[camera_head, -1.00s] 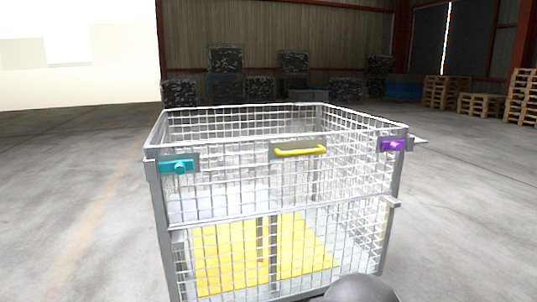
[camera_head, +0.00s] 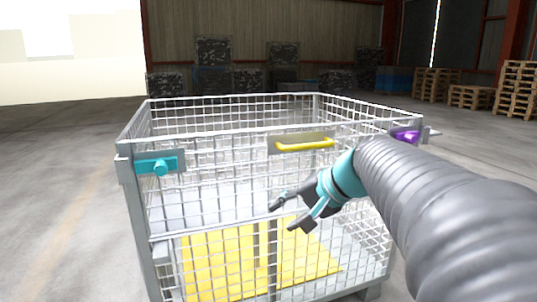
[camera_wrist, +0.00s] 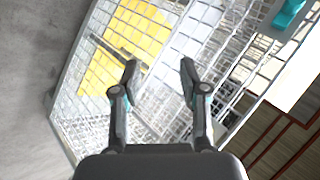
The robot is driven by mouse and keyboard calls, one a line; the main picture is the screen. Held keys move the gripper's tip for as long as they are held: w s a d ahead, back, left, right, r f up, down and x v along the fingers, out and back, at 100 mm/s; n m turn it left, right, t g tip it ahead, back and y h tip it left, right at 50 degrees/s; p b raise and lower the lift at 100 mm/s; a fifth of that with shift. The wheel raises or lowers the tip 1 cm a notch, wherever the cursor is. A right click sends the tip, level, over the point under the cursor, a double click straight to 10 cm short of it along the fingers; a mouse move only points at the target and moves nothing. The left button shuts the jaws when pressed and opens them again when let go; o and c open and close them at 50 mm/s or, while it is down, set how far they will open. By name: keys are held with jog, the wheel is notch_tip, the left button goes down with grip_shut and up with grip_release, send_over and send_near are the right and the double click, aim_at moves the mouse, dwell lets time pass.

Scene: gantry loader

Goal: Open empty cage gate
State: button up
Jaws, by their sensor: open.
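The wire mesh cage (camera_head: 215,215) stands in front of me, its front gate upright and closed in its frame. A yellow handle (camera_head: 305,144) sits at the top middle of the gate. A teal latch (camera_head: 158,166) is at the upper left corner, and it also shows in the wrist view (camera_wrist: 287,12). My gripper (camera_head: 280,214) is open and empty in front of the gate, below the handle. In the wrist view my gripper's fingers (camera_wrist: 158,72) are spread apart before the mesh.
A yellow panel (camera_head: 225,262) lies on the cage floor. Wooden pallets (camera_head: 437,83) stand at the back right. Dark crates (camera_head: 213,60) are stacked at the far wall. The concrete floor (camera_head: 60,190) left of the cage is clear.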

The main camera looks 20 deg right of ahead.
jog(key=w+d+r+m+t+y+b, duration=0.1)
jog(key=w+d+r+m+t, duration=0.25)
jog(key=w+d, duration=0.4)
jog(key=m+t+b, duration=0.1)
jog(key=m+t, duration=0.1)
jog(key=t, duration=0.1)
send_near(311, 146)
jog(key=x, duration=1.1)
jog(key=shift+s, duration=0.1)
grip_shut()
